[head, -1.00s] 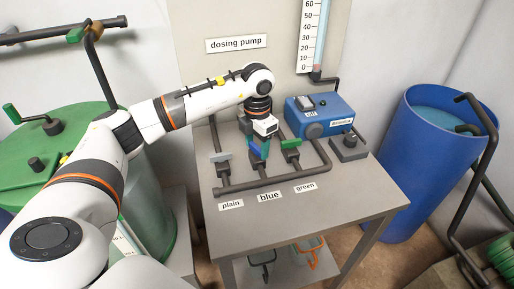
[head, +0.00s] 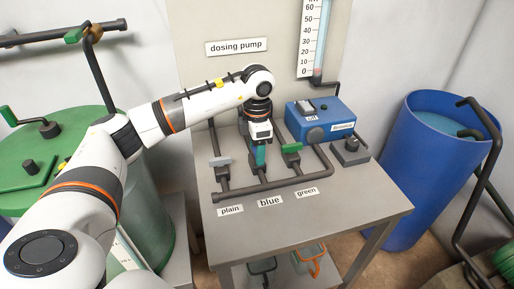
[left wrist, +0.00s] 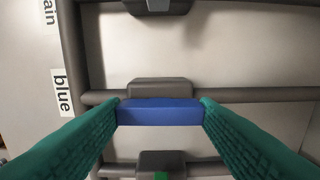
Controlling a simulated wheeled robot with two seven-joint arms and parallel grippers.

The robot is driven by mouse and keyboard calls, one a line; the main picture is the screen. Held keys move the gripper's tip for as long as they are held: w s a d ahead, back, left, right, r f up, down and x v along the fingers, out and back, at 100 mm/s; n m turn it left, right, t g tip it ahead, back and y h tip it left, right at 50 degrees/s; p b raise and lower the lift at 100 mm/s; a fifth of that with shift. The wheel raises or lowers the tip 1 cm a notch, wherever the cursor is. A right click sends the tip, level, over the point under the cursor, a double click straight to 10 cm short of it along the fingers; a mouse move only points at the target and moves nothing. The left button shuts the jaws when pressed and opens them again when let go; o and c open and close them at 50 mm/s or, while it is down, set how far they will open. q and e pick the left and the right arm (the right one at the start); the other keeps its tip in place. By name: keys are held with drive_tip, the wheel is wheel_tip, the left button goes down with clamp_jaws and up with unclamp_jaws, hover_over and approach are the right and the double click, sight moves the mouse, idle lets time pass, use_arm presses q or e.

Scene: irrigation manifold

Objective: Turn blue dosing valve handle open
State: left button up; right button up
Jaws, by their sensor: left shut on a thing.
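The blue valve handle (left wrist: 160,112) lies between the two green fingers of my left gripper (left wrist: 160,116) in the left wrist view, with a finger touching each end. Its visible blue face runs in line with the grey pipe (left wrist: 250,95) there. In the head view my left gripper (head: 260,155) points down at the middle valve, behind the "blue" label (head: 270,201). The gripper hides most of the handle in that view. My right gripper is not in view.
The plain valve's grey handle (head: 220,161) and the green valve's handle (head: 292,148) stand close on either side. The blue dosing pump (head: 320,119) is at the back right. The table front (head: 350,195) is clear.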

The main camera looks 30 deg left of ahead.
use_arm(q)
drive_tip(key=shift+r, duration=0.1)
drive_tip(key=o, duration=1)
wheel_tip(320, 180, up, 12)
drive_tip(key=shift+b, duration=0.6)
